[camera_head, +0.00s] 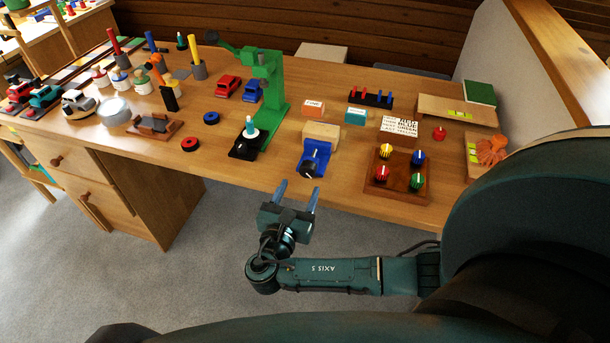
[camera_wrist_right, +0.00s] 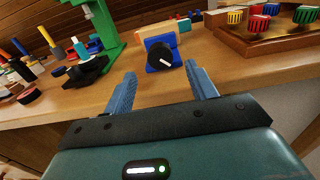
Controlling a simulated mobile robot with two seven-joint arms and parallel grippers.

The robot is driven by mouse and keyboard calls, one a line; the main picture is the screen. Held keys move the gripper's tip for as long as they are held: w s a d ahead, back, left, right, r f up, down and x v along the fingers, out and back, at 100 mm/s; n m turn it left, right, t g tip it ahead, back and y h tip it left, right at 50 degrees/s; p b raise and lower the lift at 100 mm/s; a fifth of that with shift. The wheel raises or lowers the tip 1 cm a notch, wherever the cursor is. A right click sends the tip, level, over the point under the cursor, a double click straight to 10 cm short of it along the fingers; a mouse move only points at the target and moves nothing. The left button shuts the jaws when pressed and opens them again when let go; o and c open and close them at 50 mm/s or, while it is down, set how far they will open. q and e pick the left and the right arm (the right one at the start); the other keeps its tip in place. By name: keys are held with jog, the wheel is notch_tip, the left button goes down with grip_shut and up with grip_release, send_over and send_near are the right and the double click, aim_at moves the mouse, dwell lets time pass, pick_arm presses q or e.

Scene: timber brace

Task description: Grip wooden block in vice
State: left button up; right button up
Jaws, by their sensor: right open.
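The blue vice (camera_head: 314,156) stands near the front edge of the table, with a black knob with a white mark (camera_head: 308,167) on its front. The wooden block (camera_head: 321,133) is right behind the vice's blue front part; I cannot tell whether it is clamped. In the right wrist view the vice (camera_wrist_right: 160,55) is straight ahead, with the block (camera_wrist_right: 157,40) partly hidden behind it. My right gripper (camera_head: 296,190) is open and empty, just short of the table edge, and its fingers (camera_wrist_right: 163,88) point at the knob without touching it. My left gripper is not in view.
A green press (camera_head: 270,90) stands left of the vice. A wooden tray with colored knobs (camera_head: 398,180) lies to the right. Orange (camera_head: 313,107) and teal (camera_head: 355,117) blocks sit behind. The table front edge (camera_head: 250,186) is clear near my gripper.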

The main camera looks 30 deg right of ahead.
aim_at(306, 173)
jog(key=x, duration=0.5)
jog(key=shift+w+d, duration=0.25)
jog(key=shift+c, duration=0.4)
